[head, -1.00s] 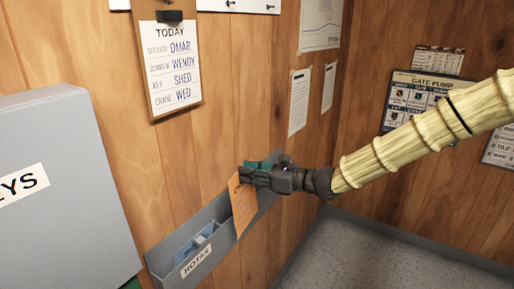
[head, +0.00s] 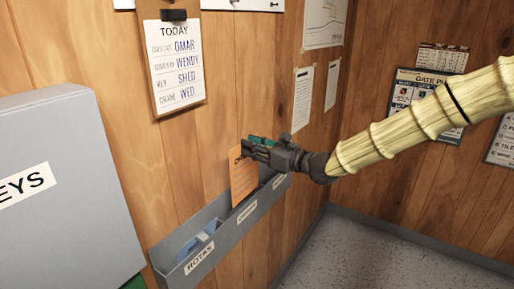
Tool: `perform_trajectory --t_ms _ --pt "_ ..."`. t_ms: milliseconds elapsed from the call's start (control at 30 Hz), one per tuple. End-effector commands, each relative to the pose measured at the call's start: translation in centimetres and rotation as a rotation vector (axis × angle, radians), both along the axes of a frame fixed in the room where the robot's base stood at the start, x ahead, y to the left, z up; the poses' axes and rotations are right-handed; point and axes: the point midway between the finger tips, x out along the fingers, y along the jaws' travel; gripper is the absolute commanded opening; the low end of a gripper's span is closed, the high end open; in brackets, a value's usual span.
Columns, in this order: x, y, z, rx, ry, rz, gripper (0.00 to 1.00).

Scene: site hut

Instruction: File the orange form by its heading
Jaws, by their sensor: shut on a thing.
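The orange form (head: 243,180) hangs nearly upright from my gripper (head: 249,153), which is shut on its upper part. Its heading is not readable from here. The grey wall rack (head: 222,235) is below, with a ROTAS label (head: 199,258) on its left section. A middle label (head: 247,212) and a right label (head: 279,182) show on its front, too small to read. The form's lower edge is at the rack's front rim, above the middle label. I cannot tell whether it is inside the rack or just above it.
Blue papers (head: 197,243) are in the rack's left section. A grey key cabinet (head: 65,190) juts out at the left. A clipboard (head: 175,65) headed TODAY hangs above the rack. The floor (head: 350,255) at the right is clear.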

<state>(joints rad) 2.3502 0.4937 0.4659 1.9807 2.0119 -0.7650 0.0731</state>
Motion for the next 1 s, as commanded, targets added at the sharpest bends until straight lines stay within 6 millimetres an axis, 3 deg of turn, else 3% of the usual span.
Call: perform_trajectory --t_ms 200,1000 --pt "0.9 1.2 -0.3 -0.001 0.001 0.0 0.0" --pt "1.3 1.8 -0.2 -0.001 0.001 0.0 0.0"
